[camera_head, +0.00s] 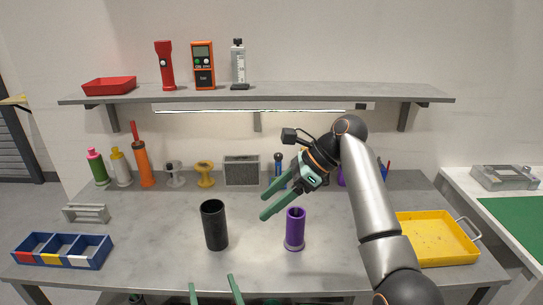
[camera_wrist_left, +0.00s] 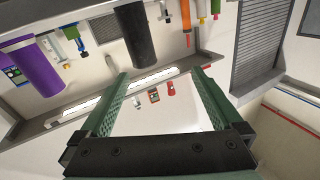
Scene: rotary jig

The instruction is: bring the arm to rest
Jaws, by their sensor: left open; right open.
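My left gripper (camera_head: 212,283) shows only its two green fingers at the bottom edge of the head view, spread apart and empty, in front of the table.
A blue divided bin (camera_head: 62,253) sits at the table's left, a yellow tray (camera_head: 436,240) at the right. Bottles, spools and a grey box (camera_head: 241,171) line the back. A shelf (camera_head: 300,94) holds a red flashlight (camera_head: 165,66) and instruments. The front middle is clear.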

